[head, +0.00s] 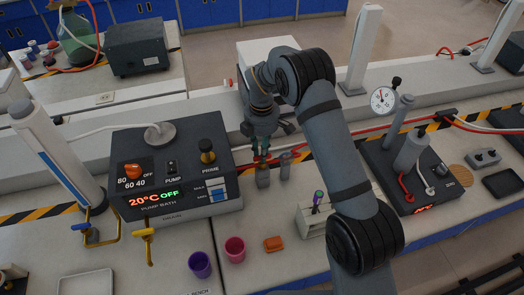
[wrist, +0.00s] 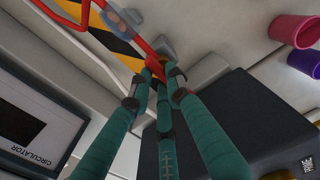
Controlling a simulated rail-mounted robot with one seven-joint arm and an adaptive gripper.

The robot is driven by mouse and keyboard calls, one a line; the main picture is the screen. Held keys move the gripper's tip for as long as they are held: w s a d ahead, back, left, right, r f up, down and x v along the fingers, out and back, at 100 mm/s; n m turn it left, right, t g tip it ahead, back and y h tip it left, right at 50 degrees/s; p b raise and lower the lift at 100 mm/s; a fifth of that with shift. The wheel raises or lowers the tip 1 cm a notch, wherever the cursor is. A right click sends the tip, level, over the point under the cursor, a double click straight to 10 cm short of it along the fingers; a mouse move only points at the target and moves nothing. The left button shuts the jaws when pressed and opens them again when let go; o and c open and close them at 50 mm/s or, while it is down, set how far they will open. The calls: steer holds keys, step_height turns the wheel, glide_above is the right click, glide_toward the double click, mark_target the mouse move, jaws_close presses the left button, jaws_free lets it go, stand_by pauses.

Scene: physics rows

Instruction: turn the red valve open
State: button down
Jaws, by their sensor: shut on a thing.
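The red valve (wrist: 154,64) shows in the wrist view as a small red-orange piece on a grey fitting, between my fingertips. My gripper (wrist: 158,74) has its teal fingers drawn together on it. The fingers cover much of the valve, so its turn angle cannot be told. In the head view my gripper (head: 262,158) points down just right of the pump bath, over a short grey post (head: 263,177). The valve itself is mostly hidden there by the gripper.
A second grey post (head: 285,165) is just right. Red hose (wrist: 98,27) runs by the valve. Purple (head: 200,264) and pink (head: 235,249) cups stand nearer the front.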

stand_by(0.4)
steer(key=c, duration=1.6)
jaws_free()
steer(key=shift+c, duration=0.2)
step_height(320, 180, up, 12)
step_height(320, 180, down, 12)
